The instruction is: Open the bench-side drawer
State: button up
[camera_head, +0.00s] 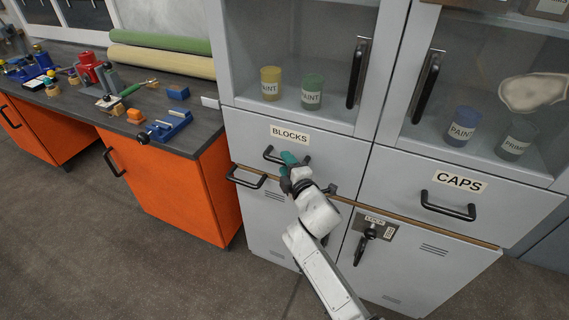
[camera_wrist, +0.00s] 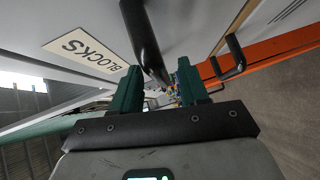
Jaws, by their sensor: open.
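The bench-side drawer (camera_head: 334,172) is the grey one labelled BLOCKS, on the side near the workbench, and its front looks flush with the cabinet. Its black bar handle (camera_head: 272,154) is partly hidden by my gripper. My gripper (camera_head: 290,160) is open at the right part of that handle. In the wrist view, the dark handle bar (camera_wrist: 146,40) runs down into the gap between the two teal fingers of my gripper (camera_wrist: 160,82), closer to the left finger. I cannot tell whether a finger touches it.
The CAPS drawer (camera_head: 409,200) is to the right. A lower door handle (camera_head: 246,179) sits just below left, and a lock panel (camera_head: 375,228) below right. Glass doors with paint cans are above. The orange workbench (camera_head: 165,185) stands left; floor in front is clear.

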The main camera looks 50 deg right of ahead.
jog(key=shift+x, duration=0.9)
grip_shut()
